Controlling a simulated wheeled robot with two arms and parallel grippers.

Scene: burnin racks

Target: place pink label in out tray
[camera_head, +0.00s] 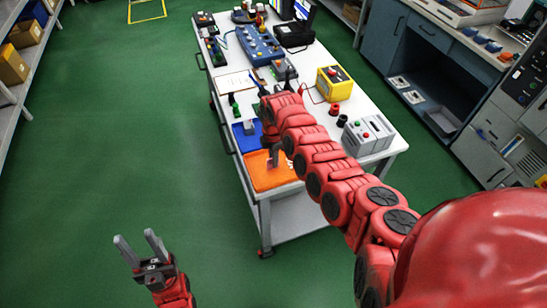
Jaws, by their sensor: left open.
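An orange tray (262,182) sits at the near left corner of the white cart (375,160). A blue tray (240,142) lies just behind it, with a small light item (248,127) in it. I cannot tell which tray is the out tray. I cannot make out a pink label; it may be hidden by my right arm or gripper. My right gripper (273,157) points down over the orange tray; its jaws are too small to read. My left gripper (140,246) is open and empty, over the green floor left of the cart.
A yellow box (334,83), a grey box with coloured buttons (369,134) and a blue device (260,42) stand on the cart. A sheet (237,82) lies at its left side. Shelves (28,70) stand far left and blue cabinets (422,45) at right. The left floor is clear.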

